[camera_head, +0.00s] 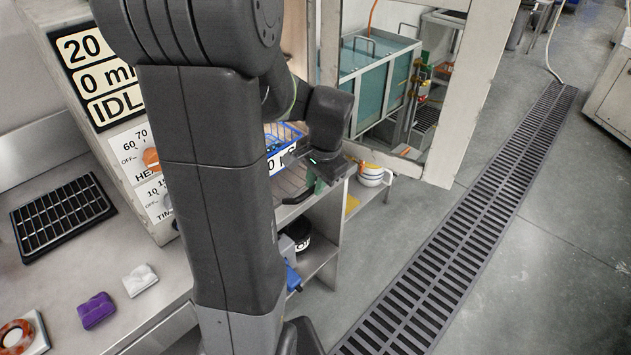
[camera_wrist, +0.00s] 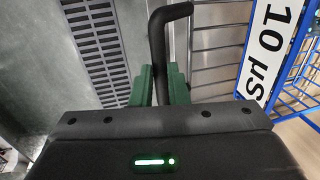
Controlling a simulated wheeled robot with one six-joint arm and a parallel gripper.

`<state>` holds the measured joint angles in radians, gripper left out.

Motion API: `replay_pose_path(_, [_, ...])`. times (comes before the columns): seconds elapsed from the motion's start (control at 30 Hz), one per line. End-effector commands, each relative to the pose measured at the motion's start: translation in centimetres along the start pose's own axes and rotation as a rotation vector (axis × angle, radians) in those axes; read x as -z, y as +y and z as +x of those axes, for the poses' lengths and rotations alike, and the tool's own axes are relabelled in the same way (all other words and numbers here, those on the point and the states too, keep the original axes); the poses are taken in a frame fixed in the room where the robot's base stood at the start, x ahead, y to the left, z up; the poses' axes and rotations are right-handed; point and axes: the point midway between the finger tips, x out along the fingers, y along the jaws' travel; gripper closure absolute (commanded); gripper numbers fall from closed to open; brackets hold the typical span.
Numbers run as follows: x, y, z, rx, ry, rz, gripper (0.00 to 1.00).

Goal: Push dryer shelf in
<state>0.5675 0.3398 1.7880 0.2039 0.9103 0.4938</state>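The dryer (camera_head: 130,130) is the pale cabinet at the left, with a display and two knobs. Its wire shelf (camera_head: 289,184) shows partly behind my arm, outside the cabinet front; its wires also show in the wrist view (camera_wrist: 208,66). A blue basket (camera_head: 287,132) with a "10 µS" label (camera_wrist: 272,45) sits on the shelf. My gripper (camera_wrist: 161,86) has its green fingers on both sides of the shelf's black handle (camera_wrist: 157,40), apparently touching it. In the head view the handle (camera_head: 300,198) is partly hidden by my gripper (camera_head: 318,182).
A pale framed panel (camera_head: 480,90) with a window stands beyond the shelf. Below the shelf is a cabinet (camera_head: 322,250) holding containers. A counter at left bears a black tray (camera_head: 62,214) and small pieces. The floor around the drain grate (camera_head: 470,225) is clear.

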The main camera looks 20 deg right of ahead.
Motion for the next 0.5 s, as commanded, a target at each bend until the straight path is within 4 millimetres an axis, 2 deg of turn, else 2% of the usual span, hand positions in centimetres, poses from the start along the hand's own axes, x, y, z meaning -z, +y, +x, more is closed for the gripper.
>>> replay_pose_path(0.27, [0.0, -0.3, 0.0, 0.0, 0.0, -0.001, 1.0])
replay_pose_path(0.37, [0.0, -1.0, 0.1, 0.0, -0.001, -0.002, 1.0])
replay_pose_path(0.5, [0.0, -3.0, 0.4, 0.0, -0.001, -0.005, 1.0])
